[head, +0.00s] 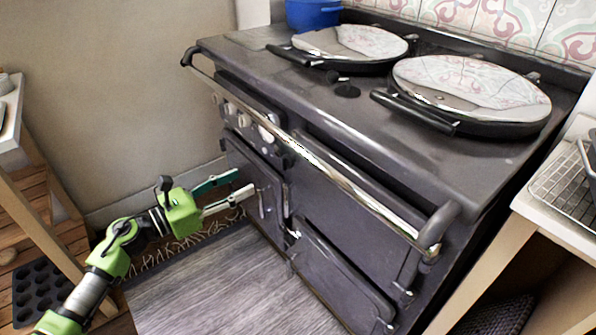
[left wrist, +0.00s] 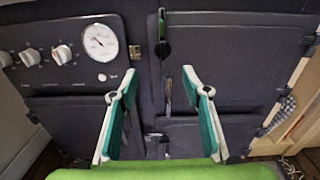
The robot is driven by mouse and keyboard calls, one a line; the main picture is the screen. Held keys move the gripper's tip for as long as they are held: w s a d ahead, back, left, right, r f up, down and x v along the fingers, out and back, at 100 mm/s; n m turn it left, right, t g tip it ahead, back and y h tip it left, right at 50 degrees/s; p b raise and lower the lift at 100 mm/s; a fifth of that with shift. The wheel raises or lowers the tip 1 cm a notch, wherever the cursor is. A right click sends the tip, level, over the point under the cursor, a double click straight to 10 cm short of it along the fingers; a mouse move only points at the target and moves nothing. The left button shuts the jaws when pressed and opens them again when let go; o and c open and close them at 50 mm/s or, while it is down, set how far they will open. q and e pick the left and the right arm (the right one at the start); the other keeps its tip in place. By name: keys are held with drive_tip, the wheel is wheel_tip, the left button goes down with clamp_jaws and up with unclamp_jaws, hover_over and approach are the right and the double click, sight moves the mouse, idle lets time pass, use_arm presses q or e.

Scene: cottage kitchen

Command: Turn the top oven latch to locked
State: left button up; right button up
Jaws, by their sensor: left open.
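The dark range oven (head: 350,195) has several doors on its front. In the left wrist view, the top right door (left wrist: 235,65) has a narrow upright latch (left wrist: 163,42) with a green top at its left edge. A second, greyish latch piece (left wrist: 168,93) shows lower, between the fingers. I cannot tell either latch's locked state. My left gripper (head: 245,181) is open and empty, its two fingers apart in front of the left door (head: 250,165). It also shows in the left wrist view (left wrist: 158,73), below the upright latch. My right gripper is not in view.
A chrome rail (head: 320,165) runs along the oven front above the doors. Knobs and a round gauge (left wrist: 100,42) are at the upper left of the front. Two lidded hotplates (head: 470,92) are on top. A side counter with a wire rack (head: 562,190) stands at right.

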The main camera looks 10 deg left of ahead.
sight(282, 163)
use_arm(q)
drive_tip(key=shift+m, duration=0.3)
drive_tip(key=x, duration=1.4)
drive_tip(key=shift+s+d+r+p, duration=0.2)
drive_tip(key=shift+d+p, duration=0.05)
drive_tip(key=shift+p, duration=0.05)
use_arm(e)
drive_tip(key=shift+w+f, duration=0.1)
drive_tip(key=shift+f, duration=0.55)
use_arm(q)
clamp_jaws()
